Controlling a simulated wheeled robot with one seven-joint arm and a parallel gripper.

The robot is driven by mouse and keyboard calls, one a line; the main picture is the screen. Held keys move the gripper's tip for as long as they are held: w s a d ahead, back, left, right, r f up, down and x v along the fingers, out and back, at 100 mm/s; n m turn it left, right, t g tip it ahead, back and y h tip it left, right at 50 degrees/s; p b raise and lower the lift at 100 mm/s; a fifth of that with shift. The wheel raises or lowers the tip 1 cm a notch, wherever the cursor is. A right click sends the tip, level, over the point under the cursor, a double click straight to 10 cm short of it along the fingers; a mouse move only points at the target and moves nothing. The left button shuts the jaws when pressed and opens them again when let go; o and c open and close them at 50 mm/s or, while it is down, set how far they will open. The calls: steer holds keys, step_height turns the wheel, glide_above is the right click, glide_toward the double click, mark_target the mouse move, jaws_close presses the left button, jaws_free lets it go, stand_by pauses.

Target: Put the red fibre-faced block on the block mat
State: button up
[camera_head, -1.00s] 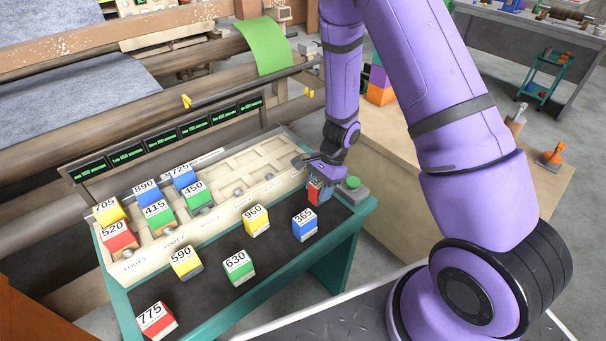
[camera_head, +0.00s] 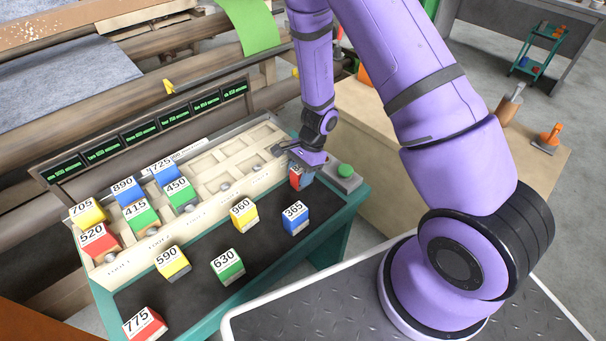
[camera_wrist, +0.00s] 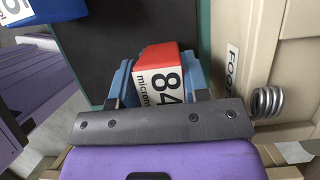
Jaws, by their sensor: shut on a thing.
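My gripper (camera_head: 302,172) is shut on a red block (camera_head: 296,178) at the far right end of the dark block mat (camera_head: 262,268). In the wrist view the held block (camera_wrist: 158,72) shows a red side and a white label starting with 84, between two bluish fingers (camera_wrist: 160,92). The rest of its number is hidden by the gripper. I cannot tell whether the block touches the surface below. Two other red blocks show: 775 (camera_head: 145,325) at the mat's near left corner and 520 (camera_head: 98,240) in the rack.
Yellow 590 (camera_head: 172,263), green 630 (camera_head: 227,266), yellow 960 (camera_head: 244,214) and blue 365 (camera_head: 295,217) stand on the mat. The cream rack (camera_head: 225,175) behind holds several blocks at its left; its right cells look empty. A green button (camera_head: 345,171) is right of my gripper.

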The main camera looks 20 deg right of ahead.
steer(key=shift+f, duration=0.35)
steer(key=shift+f, duration=0.1)
steer(key=o, duration=1)
